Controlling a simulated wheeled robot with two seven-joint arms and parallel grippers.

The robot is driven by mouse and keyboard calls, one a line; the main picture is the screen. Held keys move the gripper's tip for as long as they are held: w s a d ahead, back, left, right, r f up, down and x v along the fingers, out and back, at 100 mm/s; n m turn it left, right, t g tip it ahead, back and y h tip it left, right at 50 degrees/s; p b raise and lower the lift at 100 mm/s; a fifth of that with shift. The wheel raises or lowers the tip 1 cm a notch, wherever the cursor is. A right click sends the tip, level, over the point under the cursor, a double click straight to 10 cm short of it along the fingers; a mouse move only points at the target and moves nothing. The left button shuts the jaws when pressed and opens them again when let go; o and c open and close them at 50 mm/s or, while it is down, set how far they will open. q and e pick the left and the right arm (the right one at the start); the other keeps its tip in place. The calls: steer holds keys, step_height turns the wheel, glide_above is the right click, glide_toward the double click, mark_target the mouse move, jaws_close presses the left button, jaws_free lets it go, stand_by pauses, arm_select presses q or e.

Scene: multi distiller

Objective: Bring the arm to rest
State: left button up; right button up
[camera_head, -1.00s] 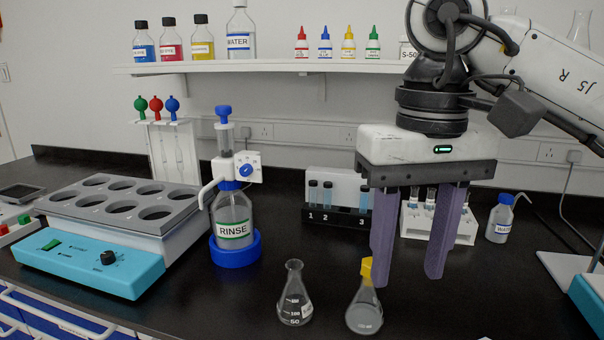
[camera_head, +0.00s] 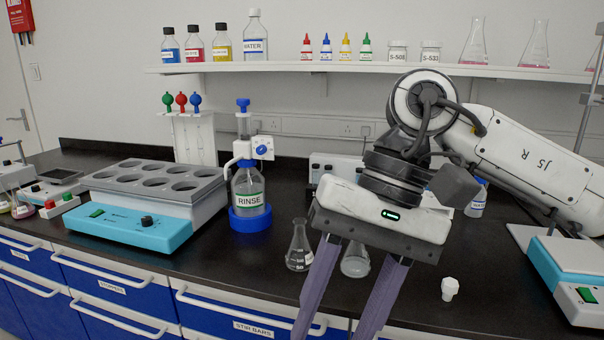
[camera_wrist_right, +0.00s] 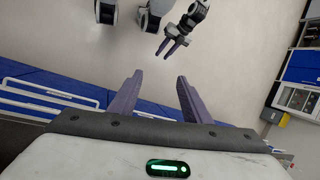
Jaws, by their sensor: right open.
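My right gripper (camera_head: 340,325) hangs tilted over the counter's front edge in the head view. Its two purple fingers are apart with nothing between them. The right wrist view also shows these open fingers (camera_wrist_right: 155,100), over the drawer fronts and pale floor. Another purple-fingered gripper (camera_wrist_right: 173,43), apparently my left, shows small at the top of the wrist view. I cannot tell its opening. It is outside the head view. A clear flask (camera_head: 298,248) stands left of my right gripper. A second flask (camera_head: 355,263) stands behind the fingers, its upper part hidden.
A white stopper-like piece (camera_head: 449,289) lies on the counter right of the fingers. The rinse bottle (camera_head: 248,193) and a heating block (camera_head: 150,200) stand left. A blue-white device (camera_head: 570,280) stands right. Blue drawers (camera_head: 110,285) lie below the counter edge.

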steer(key=s+a+r+m+g+y, duration=0.2)
steer(key=s+a+m+g+y, duration=0.1)
steer(key=a+m+y, duration=0.35)
steer(key=s+a+r+m+g+y, duration=0.2)
steer(key=a+m+g+y, duration=0.1)
steer(key=a+m+y, duration=0.3)
steer(key=w+d+m+t+y, duration=0.2)
steer(key=w+m+t+y, duration=0.85)
steer(key=m, duration=0.65)
steer(key=w+d+f+m+t+h, duration=0.3)
steer(key=d+f+m+t+h, duration=0.2)
steer(key=f+m+t+h, duration=0.6)
steer(key=w+d+f+m+t+h, duration=0.2)
steer(key=d+f+m+t+h, duration=0.55)
steer(key=m, duration=0.75)
steer(key=s+d+f+m+g+h, duration=0.2)
steer(key=s+f, duration=0.4)
steer(key=f, duration=0.4)
steer(key=s+d+f+m+g+h, duration=0.2)
steer(key=s+d+f+m+g, duration=0.2)
steer(key=s+f+m, duration=0.3)
steer(key=s+d+f+m+g+h, duration=0.2)
steer(key=s+d+f+m+g, duration=0.2)
steer(key=f, duration=0.9)
steer(key=s+m+g, duration=0.1)
steer(key=s, duration=0.1)
steer(key=shift+s+f+p, duration=0.15)
steer(key=shift+s+p, duration=0.15)
steer(key=shift+m, duration=0.25)
